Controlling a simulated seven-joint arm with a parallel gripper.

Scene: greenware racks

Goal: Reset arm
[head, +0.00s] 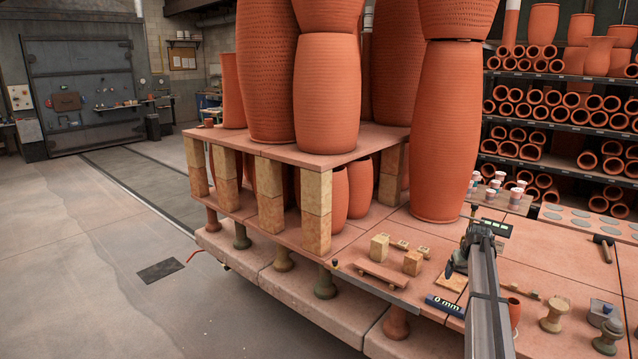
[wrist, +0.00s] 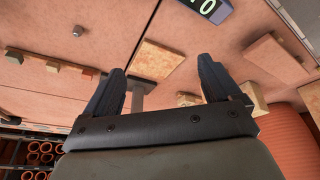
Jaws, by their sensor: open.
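My gripper (head: 457,262) hangs over the orange slab deck (head: 440,242), to the right of the small blocks. In the wrist view its two dark fingers (wrist: 163,82) are spread apart, with nothing held between them. A flat speckled tile (wrist: 155,68) lies on the deck beyond the fingertips. A small grey piece (wrist: 138,98) shows near the left finger; I cannot tell what it is. The exact height of my gripper above the deck is not clear.
Tall orange pots (head: 440,130) stand left of my arm, some on a raised shelf (head: 370,143). Small blocks (head: 413,262), a little plank (head: 368,273) and a "0 mm" marker (head: 446,305) lie near the deck's front. Racks of pots (head: 560,75) stand behind right.

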